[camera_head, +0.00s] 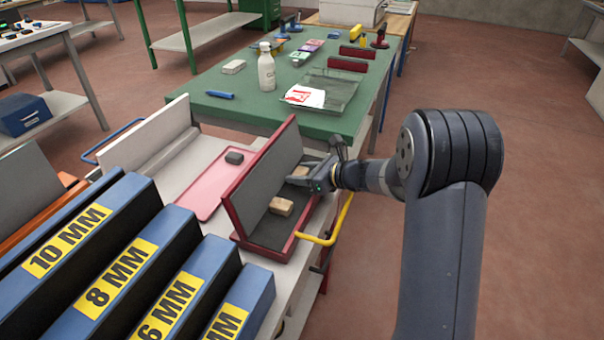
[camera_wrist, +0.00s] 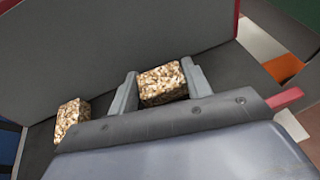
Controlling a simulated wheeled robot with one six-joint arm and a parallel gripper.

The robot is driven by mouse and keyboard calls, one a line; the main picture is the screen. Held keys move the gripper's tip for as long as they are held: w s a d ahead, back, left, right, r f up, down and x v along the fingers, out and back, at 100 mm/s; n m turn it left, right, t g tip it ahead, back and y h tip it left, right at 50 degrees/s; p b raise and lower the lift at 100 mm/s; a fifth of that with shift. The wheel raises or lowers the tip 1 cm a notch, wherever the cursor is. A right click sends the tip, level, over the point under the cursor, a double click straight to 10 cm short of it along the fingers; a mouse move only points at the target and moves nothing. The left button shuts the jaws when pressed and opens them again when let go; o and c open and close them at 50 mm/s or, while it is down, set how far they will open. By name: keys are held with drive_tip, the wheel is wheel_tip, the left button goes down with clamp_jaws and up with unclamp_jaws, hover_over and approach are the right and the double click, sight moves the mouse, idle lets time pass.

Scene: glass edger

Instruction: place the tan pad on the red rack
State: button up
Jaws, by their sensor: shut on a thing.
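The red rack (camera_head: 239,214) has a red frame, a grey back panel and a dark base, and stands on the cart beside the blue blocks. One tan pad (camera_head: 281,207) rests on its base toward the near end; it also shows at the left in the wrist view (camera_wrist: 71,118). My gripper (camera_head: 303,178) is low over the far part of the rack. In the wrist view my gripper (camera_wrist: 160,85) has a second tan, speckled pad (camera_wrist: 162,83) between its two fingers. Whether this pad touches the base cannot be told.
A pink tray (camera_head: 205,190) with a dark block (camera_head: 234,158) lies left of the rack. Blue thickness blocks (camera_head: 150,270) stand in front. A yellow handle (camera_head: 340,220) juts out at the right. A green table (camera_head: 240,105) with a white bottle (camera_head: 266,70) stands behind.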

drive_tip(key=shift+f, duration=0.15)
drive_tip(key=o, duration=0.9)
drive_tip(key=shift+o, duration=0.2)
drive_tip(key=shift+r, duration=0.35)
drive_tip(key=p+v, duration=0.1)
drive_tip(key=v, duration=1.1)
drive_tip(key=shift+p, duration=0.3)
drive_tip(key=shift+f, duration=0.15)
